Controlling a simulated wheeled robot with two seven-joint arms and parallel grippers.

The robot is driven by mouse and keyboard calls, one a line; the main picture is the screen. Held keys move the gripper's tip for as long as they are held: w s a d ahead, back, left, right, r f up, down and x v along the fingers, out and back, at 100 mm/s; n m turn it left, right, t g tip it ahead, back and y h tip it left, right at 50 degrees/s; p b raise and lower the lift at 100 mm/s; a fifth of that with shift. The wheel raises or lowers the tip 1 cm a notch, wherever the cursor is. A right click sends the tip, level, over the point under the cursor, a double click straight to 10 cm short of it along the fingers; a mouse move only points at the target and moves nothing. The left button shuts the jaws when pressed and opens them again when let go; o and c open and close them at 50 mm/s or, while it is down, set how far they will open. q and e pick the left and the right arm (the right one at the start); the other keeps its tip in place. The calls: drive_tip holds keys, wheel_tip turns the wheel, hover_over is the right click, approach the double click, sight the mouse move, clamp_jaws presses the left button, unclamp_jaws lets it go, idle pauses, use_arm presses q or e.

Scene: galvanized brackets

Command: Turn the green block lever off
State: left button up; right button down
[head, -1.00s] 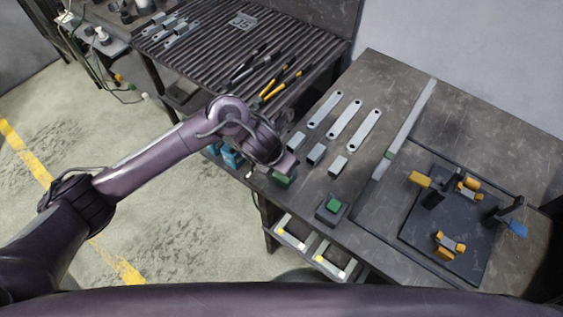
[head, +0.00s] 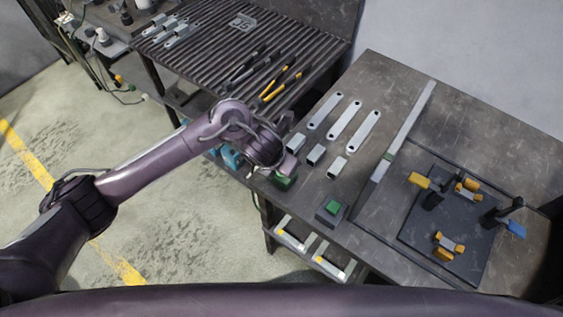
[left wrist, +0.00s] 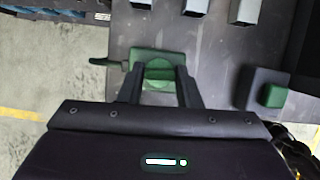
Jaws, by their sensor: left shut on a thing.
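The green block lever (head: 284,182) sits at the near left edge of the workbench, partly hidden under my left gripper (head: 284,174) in the head view. The exact contact is partly hidden by the fingers. My right gripper is not in view.
A dark box with a green button (head: 332,207) stands close to the right of the lever. Several grey metal blocks (head: 315,155) and flat brackets (head: 346,119) lie behind. A fixture plate (head: 425,235) with orange clamps is farther right.

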use_arm(q)
drive_tip(key=n+p, duration=0.1)
drive_tip(key=n+y+p, duration=0.1)
drive_tip(key=n+p, duration=0.1)
drive_tip(key=shift+d+r+n+y, duration=0.15)
drive_tip(key=shift+r+n+y, duration=0.15)
drive_tip(key=shift+n, duration=0.1)
drive_tip(key=n+y+p, duration=0.1)
drive_tip(key=n+p, duration=0.2)
drive_tip(key=n+y+p, duration=0.1)
drive_tip(key=n+p, duration=0.2)
drive_tip(key=n, duration=0.1)
drive_tip(key=shift+d+f+y+p, duration=0.1)
drive_tip(key=shift+d+y+p, duration=0.1)
drive_tip(key=shift+y+p, duration=0.15)
drive_tip(key=n+y+p, duration=0.1)
drive_tip(key=n, duration=0.2)
drive_tip(key=shift+d+f, duration=0.1)
drive_tip(key=shift+w+f+n+g+y, duration=0.1)
drive_tip(key=shift+n+g+y, duration=0.45)
drive_tip(key=shift+n, duration=1.25)
drive_tip(key=o, duration=1)
